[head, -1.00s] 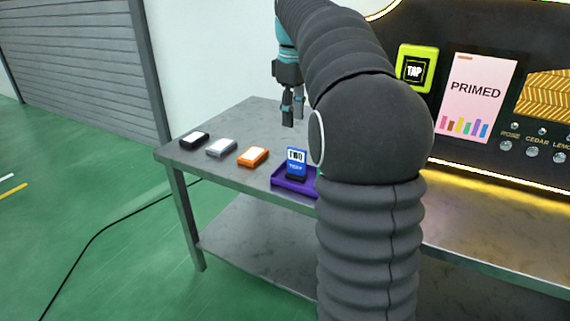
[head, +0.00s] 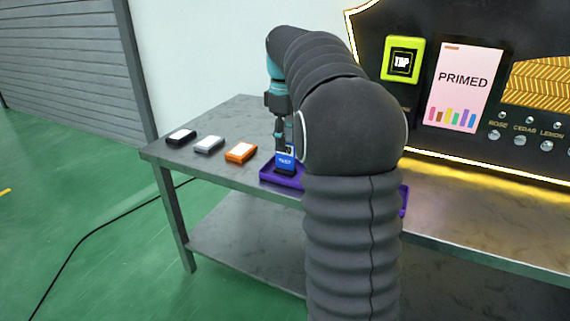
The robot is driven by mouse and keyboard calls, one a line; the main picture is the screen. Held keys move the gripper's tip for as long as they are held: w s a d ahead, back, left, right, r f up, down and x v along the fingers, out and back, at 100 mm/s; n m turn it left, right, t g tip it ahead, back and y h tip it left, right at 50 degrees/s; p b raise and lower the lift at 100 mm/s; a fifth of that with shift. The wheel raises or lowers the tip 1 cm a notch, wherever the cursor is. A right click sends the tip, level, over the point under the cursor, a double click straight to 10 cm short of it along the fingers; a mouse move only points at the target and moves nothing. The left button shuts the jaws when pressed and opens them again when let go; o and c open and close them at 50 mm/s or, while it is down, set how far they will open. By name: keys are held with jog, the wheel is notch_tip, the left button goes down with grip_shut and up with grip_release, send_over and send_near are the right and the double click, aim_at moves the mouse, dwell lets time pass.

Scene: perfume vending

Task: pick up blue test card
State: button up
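The blue test card (head: 285,162) stands upright in a dark holder at the left end of a purple tray (head: 268,176) on the grey table. Its upper part is hidden by my gripper. My gripper (head: 284,148) points down at the card, with its fingers at the card's upper part. One finger shows on the left and part of the other on the right. Whether the fingers are closed on the card or only around it cannot be made out. My arm hides most of the tray.
Black (head: 181,137), grey (head: 209,144) and orange (head: 241,152) devices with white tops lie left of the tray on the table (head: 235,115). A vending panel with a green TAP reader (head: 402,60) and a PRIMED screen (head: 463,85) stands at the right.

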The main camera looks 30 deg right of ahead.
aim_at(286, 169)
notch_tip(286, 169, down, 4)
jog(key=shift+d+f+b, duration=0.15)
jog(key=shift+f+b, duration=0.1)
jog(key=shift+b, duration=0.2)
grip_shut()
